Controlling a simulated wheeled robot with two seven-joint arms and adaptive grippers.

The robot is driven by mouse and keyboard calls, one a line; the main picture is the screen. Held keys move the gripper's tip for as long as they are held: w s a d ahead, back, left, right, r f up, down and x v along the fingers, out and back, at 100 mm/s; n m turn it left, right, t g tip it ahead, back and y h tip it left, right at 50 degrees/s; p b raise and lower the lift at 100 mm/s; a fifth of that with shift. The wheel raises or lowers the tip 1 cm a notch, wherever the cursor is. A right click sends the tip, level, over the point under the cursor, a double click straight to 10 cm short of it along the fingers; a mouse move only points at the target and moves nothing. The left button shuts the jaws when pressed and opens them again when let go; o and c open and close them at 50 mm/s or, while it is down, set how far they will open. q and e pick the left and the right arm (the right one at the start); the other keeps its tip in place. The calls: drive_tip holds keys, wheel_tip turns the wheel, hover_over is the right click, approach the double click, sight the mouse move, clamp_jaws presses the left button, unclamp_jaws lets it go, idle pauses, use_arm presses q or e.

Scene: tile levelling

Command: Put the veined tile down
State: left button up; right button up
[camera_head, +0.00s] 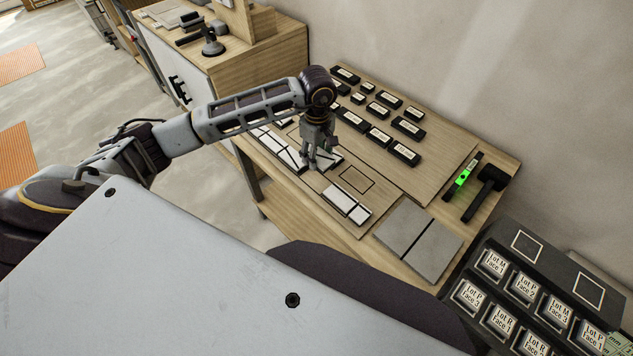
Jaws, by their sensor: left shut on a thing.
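My left gripper (320,163) points down at the front part of the wooden bench. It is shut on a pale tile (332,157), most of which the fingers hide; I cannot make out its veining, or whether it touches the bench. A row of white tiles with dark lines (278,146) lies just left of the gripper. Another white tile group with dark lines (346,204) lies to the right and nearer. Between them and the wall side is a dark square outline (356,179) on the board, empty. My right gripper is not in view.
Several black labelled blocks (380,137) stand behind the gripper. Two grey slabs (418,238), a level with green light (463,176) and a black mallet (484,190) lie to the right. A dark rack of labelled pieces (535,290) stands at lower right.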

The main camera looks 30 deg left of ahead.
use_arm(q)
drive_tip(key=shift+s, duration=0.15)
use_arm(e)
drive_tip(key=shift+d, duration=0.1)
use_arm(q)
drive_tip(key=shift+a, duration=0.2)
drive_tip(key=shift+f, duration=0.15)
idle(0.3)
hover_over(316, 180)
wheel_tip(316, 180, down, 5)
drive_tip(key=shift+s+r+p, duration=0.1)
drive_tip(key=shift+p, duration=0.25)
drive_tip(key=shift+f, duration=0.55)
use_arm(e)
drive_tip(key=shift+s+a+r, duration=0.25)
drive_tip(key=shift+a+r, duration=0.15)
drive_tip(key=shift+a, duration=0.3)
use_arm(q)
drive_tip(key=shift+f+p, duration=0.3)
drive_tip(key=shift+f, duration=1.6)
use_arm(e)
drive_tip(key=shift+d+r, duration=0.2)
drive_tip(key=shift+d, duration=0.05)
